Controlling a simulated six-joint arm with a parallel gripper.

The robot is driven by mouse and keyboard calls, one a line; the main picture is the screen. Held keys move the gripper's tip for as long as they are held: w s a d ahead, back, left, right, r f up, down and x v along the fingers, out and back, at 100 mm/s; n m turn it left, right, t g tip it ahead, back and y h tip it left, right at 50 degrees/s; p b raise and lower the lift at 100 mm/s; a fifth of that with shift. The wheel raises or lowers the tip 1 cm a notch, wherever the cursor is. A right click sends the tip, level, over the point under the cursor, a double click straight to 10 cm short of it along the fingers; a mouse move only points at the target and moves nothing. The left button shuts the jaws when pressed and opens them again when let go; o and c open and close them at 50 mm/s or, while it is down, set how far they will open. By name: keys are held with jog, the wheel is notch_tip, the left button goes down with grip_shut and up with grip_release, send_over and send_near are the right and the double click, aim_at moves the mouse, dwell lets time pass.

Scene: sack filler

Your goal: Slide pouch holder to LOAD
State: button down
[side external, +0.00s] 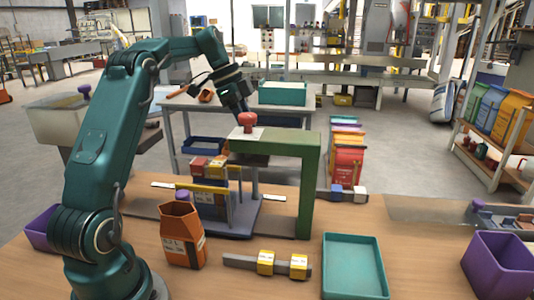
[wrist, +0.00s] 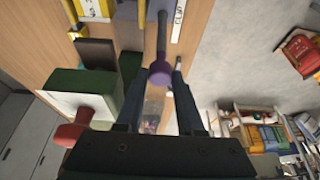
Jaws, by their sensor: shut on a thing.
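My gripper (wrist: 160,85) is shut on a purple knob (wrist: 160,73) at the end of a grey rod in the wrist view. In the side view my gripper (side external: 243,108) is behind the red knob on the green frame, its fingertips partly hidden. The dark blue sliding base with grey uprights (side external: 236,219), seemingly the pouch holder, stands under the green frame (side external: 308,190). I cannot see how the gripped knob joins it. White label strips (side external: 163,184) lie along the track; one (wrist: 179,20) shows cut-off lettering in the wrist view. I cannot read LOAD on any.
The red knob (side external: 246,120) sits on the frame close to my fingers; it is also at the wrist view's left (wrist: 75,134). An orange pouch (side external: 183,235) stands in front of the base. A teal tray (side external: 354,268) and yellow blocks (side external: 298,266) lie at the front.

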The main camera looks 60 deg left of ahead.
jog(key=s+a, duration=0.2)
jog(key=shift+s+a+r, duration=0.1)
jog(key=shift+s+a, duration=0.25)
jog(key=shift+s, duration=0.05)
jog(key=c, duration=0.8)
grip_release()
jog(key=shift+r, duration=0.1)
jog(key=shift+v, duration=2.4)
